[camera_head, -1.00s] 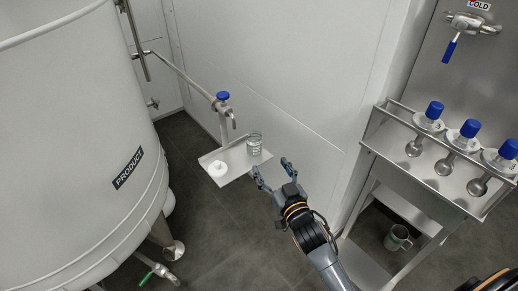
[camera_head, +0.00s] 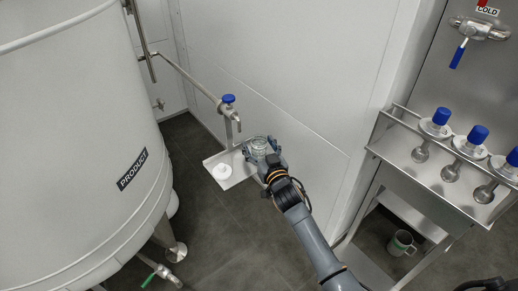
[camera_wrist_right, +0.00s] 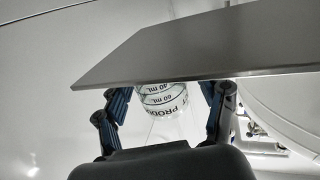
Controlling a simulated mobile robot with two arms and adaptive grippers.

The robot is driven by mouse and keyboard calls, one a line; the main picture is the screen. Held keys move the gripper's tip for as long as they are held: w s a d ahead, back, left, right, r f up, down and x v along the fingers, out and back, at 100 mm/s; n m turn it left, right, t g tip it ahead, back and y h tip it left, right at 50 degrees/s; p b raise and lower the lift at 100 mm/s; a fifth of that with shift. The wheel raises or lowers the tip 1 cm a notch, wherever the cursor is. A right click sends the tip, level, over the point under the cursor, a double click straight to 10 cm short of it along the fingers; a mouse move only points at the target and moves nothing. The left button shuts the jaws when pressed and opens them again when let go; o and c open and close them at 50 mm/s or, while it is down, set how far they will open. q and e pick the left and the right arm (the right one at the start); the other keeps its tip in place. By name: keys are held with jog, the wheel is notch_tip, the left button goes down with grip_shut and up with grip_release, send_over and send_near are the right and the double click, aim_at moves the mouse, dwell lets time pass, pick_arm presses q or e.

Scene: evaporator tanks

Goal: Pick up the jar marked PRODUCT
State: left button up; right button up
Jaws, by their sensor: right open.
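The jar marked PRODUCT (camera_head: 259,143) is clear glass and stands at the right end of the small metal tray (camera_head: 238,162) below the tap. In the right wrist view the jar (camera_wrist_right: 162,98) shows millilitre marks and part of the word PRODUCT. My right gripper (camera_head: 261,148) is open, with one finger on each side of the jar. In the right wrist view the gripper (camera_wrist_right: 164,100) has blue-padded fingers flanking the glass; contact cannot be told. The tray (camera_wrist_right: 190,45) hides part of the jar there. My left gripper is not in view.
A white lid (camera_head: 222,171) lies on the tray. The tap (camera_head: 228,104) with a blue knob stands close behind the jar. The PRODUCT tank (camera_head: 75,150) is at left. A steel rack (camera_head: 420,170) with blue-handled tools stands right, a mug (camera_head: 400,243) below.

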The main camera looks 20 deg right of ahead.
jog(key=c, duration=1.4)
jog(key=shift+r, duration=0.15)
